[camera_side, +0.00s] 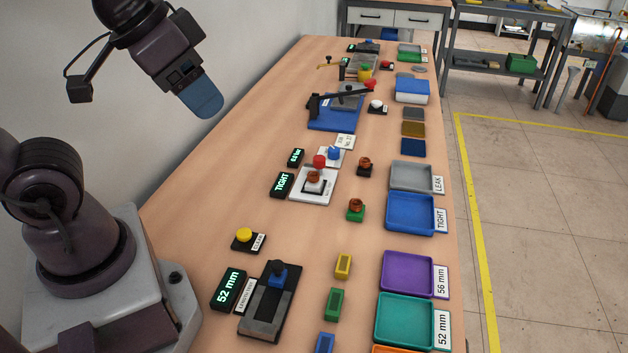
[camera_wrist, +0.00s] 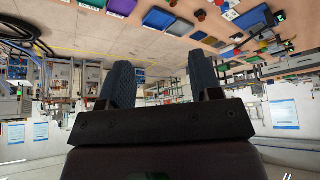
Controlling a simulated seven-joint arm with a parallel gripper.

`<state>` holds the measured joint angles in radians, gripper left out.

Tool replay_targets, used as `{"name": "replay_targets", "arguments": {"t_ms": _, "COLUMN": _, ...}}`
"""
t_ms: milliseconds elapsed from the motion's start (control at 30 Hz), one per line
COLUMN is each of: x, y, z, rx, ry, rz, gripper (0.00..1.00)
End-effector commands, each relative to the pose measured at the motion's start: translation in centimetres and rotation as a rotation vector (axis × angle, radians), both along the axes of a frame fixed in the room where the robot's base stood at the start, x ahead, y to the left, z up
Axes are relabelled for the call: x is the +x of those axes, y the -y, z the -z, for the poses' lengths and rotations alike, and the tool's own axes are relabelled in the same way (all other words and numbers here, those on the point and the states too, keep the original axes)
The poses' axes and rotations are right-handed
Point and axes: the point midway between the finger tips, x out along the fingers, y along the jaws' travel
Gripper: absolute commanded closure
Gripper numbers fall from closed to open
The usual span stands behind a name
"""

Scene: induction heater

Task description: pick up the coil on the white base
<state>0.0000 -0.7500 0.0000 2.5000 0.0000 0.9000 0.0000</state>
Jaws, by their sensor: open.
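A copper-coloured coil (camera_side: 313,176) shows in the side view on a small white base, which sits in a dark recess of a white fixture (camera_side: 325,197). Two similar coils stand to its right: one on a green base (camera_side: 356,213) and one on a dark base (camera_side: 364,168). My gripper (camera_side: 207,105) is high at the upper left, well apart from all the coils. Its two blue fingers stand apart with nothing between them in the wrist view (camera_wrist: 163,82). The coils are too small to tell apart in the wrist view.
A red knob (camera_side: 319,161) stands just behind the coil, near a blue button (camera_side: 334,152). A display reading TIGHT (camera_side: 282,185) is left of the fixture. Blue TIGHT (camera_side: 388,226) and grey LEAK (camera_side: 393,187) trays lie at right. Bare tabletop lies left of the displays.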

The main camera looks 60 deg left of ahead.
Motion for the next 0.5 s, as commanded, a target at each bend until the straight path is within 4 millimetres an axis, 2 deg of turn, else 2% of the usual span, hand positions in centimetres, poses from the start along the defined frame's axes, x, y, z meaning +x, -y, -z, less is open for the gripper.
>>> {"name": "replay_targets", "arguments": {"t_ms": 300, "x": 0.4, "y": -0.1, "z": 0.2, "rx": 0.005, "ry": 0.002, "rz": 0.012, "gripper": 0.43}}
{"name": "replay_targets", "arguments": {"t_ms": 367, "x": 1.2, "y": -0.3, "z": 0.5, "rx": 0.017, "ry": 0.008, "rz": 0.036, "gripper": 0.43}}
{"name": "replay_targets", "arguments": {"t_ms": 500, "x": 4.9, "y": -1.5, "z": 2.2, "rx": 0.089, "ry": 0.046, "rz": 0.151, "gripper": 0.43}}
